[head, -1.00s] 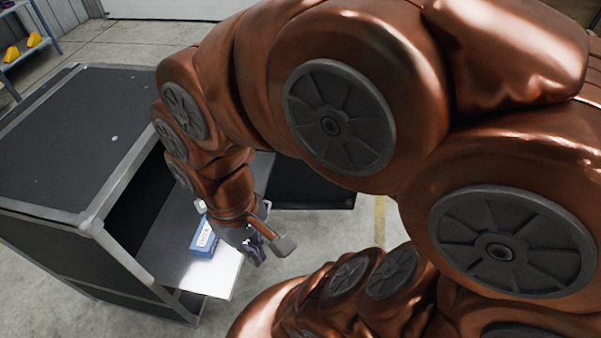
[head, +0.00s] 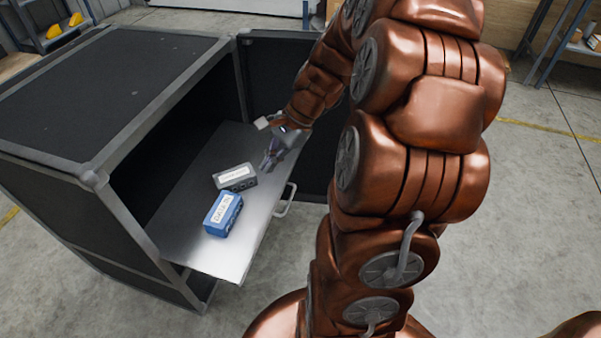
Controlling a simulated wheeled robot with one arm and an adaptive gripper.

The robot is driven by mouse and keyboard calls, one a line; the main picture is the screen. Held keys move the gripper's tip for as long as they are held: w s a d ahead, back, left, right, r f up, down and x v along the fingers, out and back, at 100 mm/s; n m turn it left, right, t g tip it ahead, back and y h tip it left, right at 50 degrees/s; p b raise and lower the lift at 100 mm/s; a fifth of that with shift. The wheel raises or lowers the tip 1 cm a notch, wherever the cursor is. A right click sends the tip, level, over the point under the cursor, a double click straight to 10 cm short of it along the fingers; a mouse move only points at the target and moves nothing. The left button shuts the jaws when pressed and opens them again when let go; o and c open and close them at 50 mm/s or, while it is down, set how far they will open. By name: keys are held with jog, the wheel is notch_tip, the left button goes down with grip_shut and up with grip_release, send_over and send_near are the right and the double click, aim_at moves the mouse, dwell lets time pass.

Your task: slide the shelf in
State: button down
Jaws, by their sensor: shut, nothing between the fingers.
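The metal shelf (head: 200,178) sticks partway out of the front of a dark cabinet (head: 100,85). A small handle (head: 286,200) sits on its front edge. A blue box (head: 223,215) and a grey box (head: 234,177), both with white labels, lie on the shelf. My gripper (head: 264,145) is over the shelf's far part, just beyond the grey box, and holds nothing. Its fingers are small in view. I cannot tell whether it touches the shelf.
The cabinet door (head: 285,75) stands open at the far side of the shelf, behind my arm. A rack with yellow things (head: 65,28) stands at the back left. A second rack (head: 575,45) is at the back right. Concrete floor is clear in front.

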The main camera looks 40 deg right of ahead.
jog(key=d+f+m+t+b, duration=0.2)
jog(key=d+f+m, duration=0.25)
jog(key=d, duration=0.35)
jog(key=d+f+m+t+h+b, duration=0.1)
jog(key=d+f+m+t+b, duration=0.1)
jog(key=d+f+m, duration=0.45)
jog(key=d+f+m+t+b, duration=0.1)
jog(key=d+f+t+b, duration=0.15)
jog(key=d, duration=0.65)
jog(key=b, duration=0.1)
send_near(293, 167)
jog(key=x, duration=0.6)
jog(key=shift+a+g, duration=0.2)
jog(key=shift+g, duration=0.25)
jog(key=shift+w, duration=0.15)
